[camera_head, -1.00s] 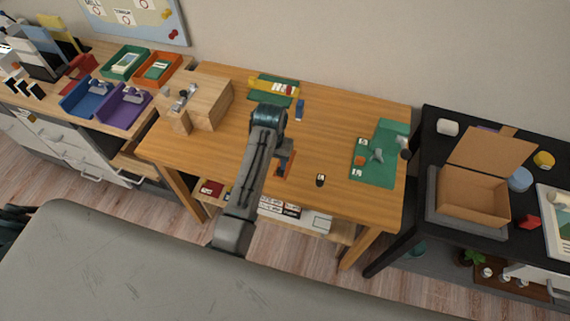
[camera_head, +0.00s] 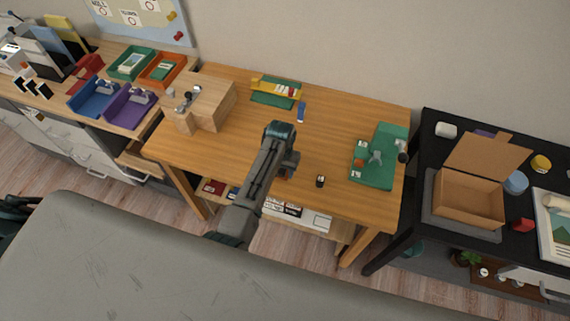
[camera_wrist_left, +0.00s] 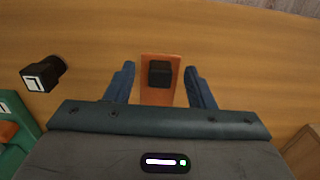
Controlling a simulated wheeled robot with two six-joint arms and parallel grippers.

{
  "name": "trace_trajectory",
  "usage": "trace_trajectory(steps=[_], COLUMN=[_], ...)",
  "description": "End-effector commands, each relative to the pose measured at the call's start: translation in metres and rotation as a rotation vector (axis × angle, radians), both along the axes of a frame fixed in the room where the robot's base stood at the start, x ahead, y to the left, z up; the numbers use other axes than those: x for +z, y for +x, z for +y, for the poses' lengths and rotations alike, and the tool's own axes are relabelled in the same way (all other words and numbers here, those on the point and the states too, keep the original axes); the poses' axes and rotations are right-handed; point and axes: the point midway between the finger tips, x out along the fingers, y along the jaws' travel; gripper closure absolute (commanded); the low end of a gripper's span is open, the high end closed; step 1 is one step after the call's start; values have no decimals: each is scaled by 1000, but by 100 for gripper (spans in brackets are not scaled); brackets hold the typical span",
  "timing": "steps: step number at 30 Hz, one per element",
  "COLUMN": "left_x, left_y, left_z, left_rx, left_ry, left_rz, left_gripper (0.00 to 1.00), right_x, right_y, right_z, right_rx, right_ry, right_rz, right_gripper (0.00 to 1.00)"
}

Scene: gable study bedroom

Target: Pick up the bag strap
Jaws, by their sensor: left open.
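A flat orange-brown strip, which looks like the bag strap (camera_wrist_left: 160,96), lies on the wooden table with a small black block (camera_wrist_left: 159,74) on it. In the head view it is mostly hidden under my left gripper (camera_head: 287,166). In the left wrist view my left gripper (camera_wrist_left: 159,68) is open, with one dark blue finger on each side of the strip and a gap on both sides. I cannot tell how high the fingertips are above the table. My right gripper is not in view.
A small black item with a white label (camera_head: 320,181) stands close by; it also shows in the left wrist view (camera_wrist_left: 42,76). A green mat (camera_head: 370,178) lies on the right of the table (camera_head: 225,150). A wooden block unit (camera_head: 212,102) stands at the left.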

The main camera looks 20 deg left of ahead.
Motion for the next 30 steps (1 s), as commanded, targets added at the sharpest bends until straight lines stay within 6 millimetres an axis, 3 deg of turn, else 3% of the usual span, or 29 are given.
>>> trace_trajectory(steps=[10,18,30], left_x=[-10,-10,-5], left_y=[0,0,0], left_z=[0,0,0], left_rx=[1,1,1], left_ry=[0,0,0], left_rz=[-1,0,-1], left_gripper=[51,100,100], right_x=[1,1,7], right_y=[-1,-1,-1], right_z=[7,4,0], right_rx=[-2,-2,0], right_ry=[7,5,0], right_rz=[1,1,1], right_gripper=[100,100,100])
